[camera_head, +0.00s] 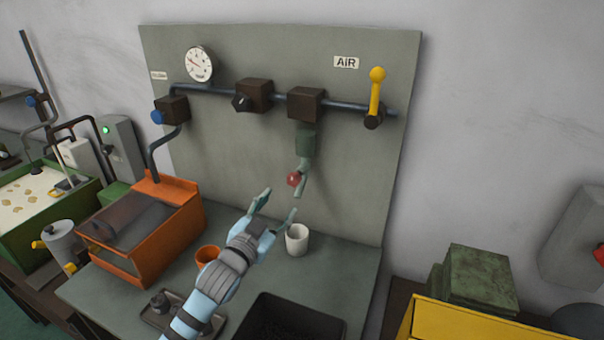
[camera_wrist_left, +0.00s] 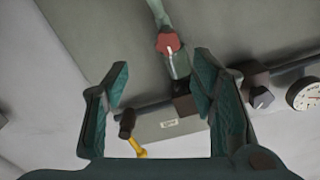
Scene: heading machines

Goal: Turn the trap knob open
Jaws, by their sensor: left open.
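The red trap knob (camera_head: 294,179) is at the lower end of the green trap bowl (camera_head: 305,141), which hangs under a dark brown block (camera_head: 306,103) on the air pipe. My left gripper (camera_head: 280,201) is open and empty, below and slightly left of the knob, with its fingers pointing up toward it. In the left wrist view the red knob (camera_wrist_left: 170,43) with a pale mark shows beyond the open fingers (camera_wrist_left: 162,62), apart from both. My right gripper is not in view.
A yellow lever (camera_head: 377,92) sits on the pipe at right. A white cup (camera_head: 297,239) and an orange cup (camera_head: 207,255) stand below, near my left arm. An orange machine (camera_head: 155,220) is at left, a black bin (camera_head: 290,320) in front.

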